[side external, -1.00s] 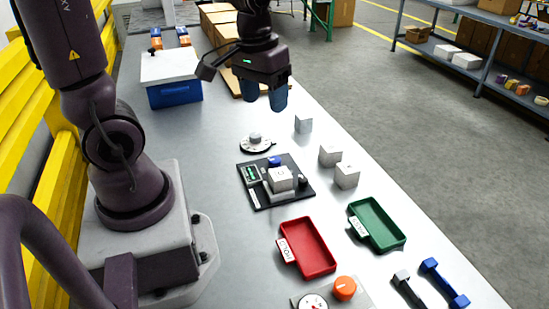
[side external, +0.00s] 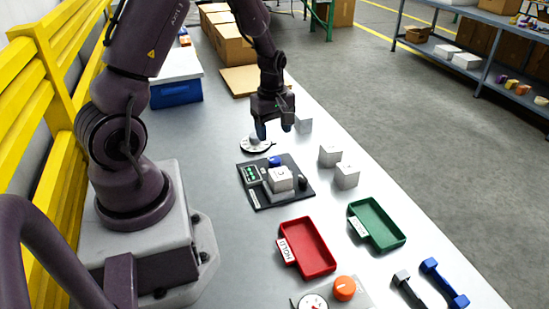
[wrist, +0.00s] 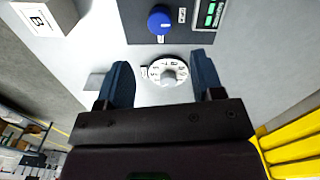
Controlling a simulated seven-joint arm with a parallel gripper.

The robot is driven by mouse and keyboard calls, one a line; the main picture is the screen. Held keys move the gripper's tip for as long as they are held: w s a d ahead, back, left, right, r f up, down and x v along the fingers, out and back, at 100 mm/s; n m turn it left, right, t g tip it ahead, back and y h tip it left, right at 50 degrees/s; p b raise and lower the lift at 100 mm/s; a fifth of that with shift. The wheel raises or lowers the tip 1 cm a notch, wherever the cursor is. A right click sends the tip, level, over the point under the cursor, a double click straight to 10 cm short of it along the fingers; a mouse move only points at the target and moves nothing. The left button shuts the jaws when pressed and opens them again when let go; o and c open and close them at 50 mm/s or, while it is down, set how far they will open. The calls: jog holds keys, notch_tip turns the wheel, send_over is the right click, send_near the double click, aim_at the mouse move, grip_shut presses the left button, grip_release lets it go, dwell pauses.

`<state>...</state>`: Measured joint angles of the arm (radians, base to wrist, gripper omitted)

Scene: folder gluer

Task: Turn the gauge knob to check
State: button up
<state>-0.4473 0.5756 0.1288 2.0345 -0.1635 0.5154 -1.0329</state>
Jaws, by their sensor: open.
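My gripper (side external: 274,130) is open and empty, pointing down just above a round white dial with a silver centre knob (side external: 254,141). In the wrist view the dial's knob (wrist: 169,77) lies between the two blue fingertips, and no contact shows. A black gauge plate (side external: 268,203) sits just nearer the camera. It bears a blue knob (side external: 274,161), a small green-lit display (side external: 252,175), a white cube (side external: 280,180) and a black knob (side external: 302,182). The blue knob also shows in the wrist view (wrist: 160,20), ahead of the fingers, with a white pointer line.
Loose white cubes (side external: 330,155) stand right of the plate. A red tray (side external: 321,257), a green tray (side external: 392,241), and an orange knob (side external: 344,288) beside a dial gauge (side external: 312,302) lie nearer the camera. A blue bin (side external: 175,93) stands behind. Yellow rails (side external: 45,90) run along the left.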

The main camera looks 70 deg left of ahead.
aim_at(274, 159)
notch_tip(274, 159, down, 10)
jog(key=shift+w+r, duration=0.1)
jog(key=shift+r, duration=0.15)
jog(key=shift+c, duration=0.4)
jog(key=c, duration=0.8)
jog(key=shift+c, duration=0.2)
